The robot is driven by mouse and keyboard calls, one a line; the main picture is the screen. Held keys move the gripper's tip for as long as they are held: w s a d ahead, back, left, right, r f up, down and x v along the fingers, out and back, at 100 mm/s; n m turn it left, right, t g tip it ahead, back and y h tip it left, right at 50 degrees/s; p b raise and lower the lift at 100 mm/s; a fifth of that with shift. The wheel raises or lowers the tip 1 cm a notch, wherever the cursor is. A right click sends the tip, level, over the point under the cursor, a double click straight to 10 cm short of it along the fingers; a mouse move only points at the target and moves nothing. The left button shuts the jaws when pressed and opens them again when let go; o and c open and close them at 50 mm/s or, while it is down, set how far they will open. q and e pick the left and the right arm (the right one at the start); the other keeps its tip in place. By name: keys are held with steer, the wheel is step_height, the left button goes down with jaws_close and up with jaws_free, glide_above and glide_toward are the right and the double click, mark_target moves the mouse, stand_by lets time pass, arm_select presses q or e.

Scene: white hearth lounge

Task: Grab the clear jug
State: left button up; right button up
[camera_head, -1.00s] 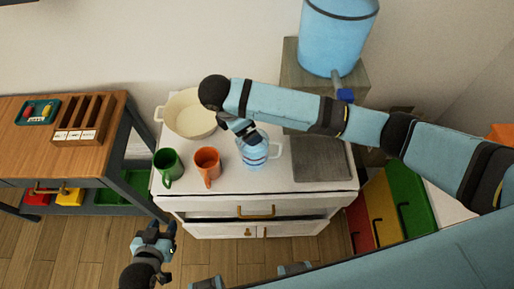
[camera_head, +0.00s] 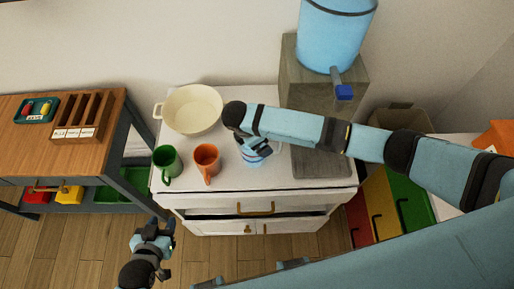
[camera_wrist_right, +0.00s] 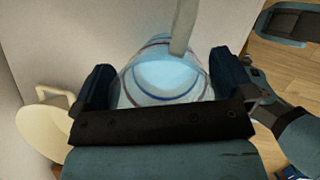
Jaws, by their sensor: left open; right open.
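The clear jug (camera_head: 256,157), bluish with coloured bands, stands on the white cabinet top, right of the orange mug. My right gripper (camera_head: 250,145) is open above it in the head view and hides much of it. In the right wrist view the jug (camera_wrist_right: 165,82) lies between the open fingers of my right gripper (camera_wrist_right: 163,84), and I cannot tell whether they touch it. A pale strip crosses the jug's mouth there. My left gripper (camera_head: 158,229) is open and empty, low in front of the cabinet.
An orange mug (camera_head: 207,160), a green mug (camera_head: 167,163) and a cream pot (camera_head: 193,108) stand left of the jug. A blue dispenser (camera_head: 335,38) with a tap sits on a grey block (camera_head: 305,92) behind. A wooden desk (camera_head: 30,145) is at the left.

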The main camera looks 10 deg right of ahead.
steer(key=c, duration=1.1)
steer(key=shift+c, duration=0.2)
